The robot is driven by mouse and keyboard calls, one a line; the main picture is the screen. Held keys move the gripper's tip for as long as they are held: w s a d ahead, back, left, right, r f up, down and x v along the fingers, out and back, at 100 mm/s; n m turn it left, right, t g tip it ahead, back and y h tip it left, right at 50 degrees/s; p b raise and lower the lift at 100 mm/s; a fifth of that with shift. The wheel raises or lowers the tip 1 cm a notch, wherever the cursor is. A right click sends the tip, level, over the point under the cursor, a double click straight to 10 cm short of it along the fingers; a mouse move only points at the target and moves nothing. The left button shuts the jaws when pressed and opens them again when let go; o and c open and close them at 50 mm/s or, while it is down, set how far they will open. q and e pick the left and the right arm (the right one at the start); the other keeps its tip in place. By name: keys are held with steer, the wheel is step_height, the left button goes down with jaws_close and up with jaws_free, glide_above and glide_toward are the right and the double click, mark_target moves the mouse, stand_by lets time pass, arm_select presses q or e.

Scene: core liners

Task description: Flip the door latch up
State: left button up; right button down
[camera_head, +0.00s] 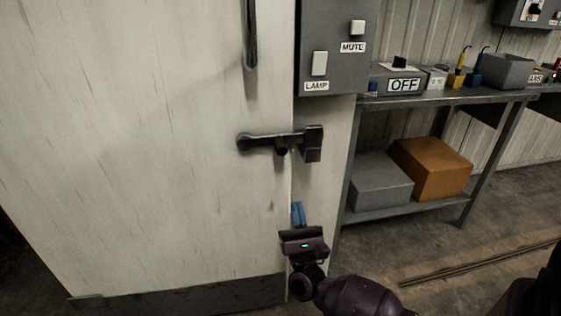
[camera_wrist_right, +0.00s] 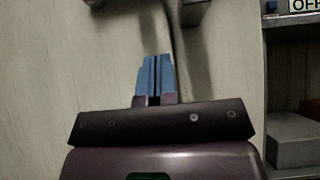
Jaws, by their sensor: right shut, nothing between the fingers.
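A dark door latch (camera_head: 262,141) lies level across the edge of a pale door (camera_head: 150,150), with its right end at a dark bracket (camera_head: 313,145) on the frame. A small knob sticks out below the bar. My right gripper (camera_head: 298,212), with blue fingers, is below the latch and bracket, in front of the door edge, apart from them. In the right wrist view its fingers (camera_wrist_right: 155,75) are together and empty, and parts of the dark latch hardware (camera_wrist_right: 193,8) show at the top edge. My left gripper is in neither view.
A grey control box (camera_head: 335,45) with LAMP and MUTE switches hangs above right of the latch. A metal shelf (camera_head: 450,98) on the right holds an OFF switch box, small items, a grey box and an orange box. The door face left of the gripper is clear.

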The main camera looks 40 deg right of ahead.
mark_target(284, 144)
stand_by(0.4)
steer(key=x, duration=0.4)
steer(key=r+x, duration=0.1)
steer(key=x, duration=0.3)
steer(key=s+x, duration=0.1)
steer(key=x, duration=0.3)
steer(key=shift+a+r, duration=0.15)
steer(key=shift+a, duration=0.15)
steer(key=shift+r, duration=0.55)
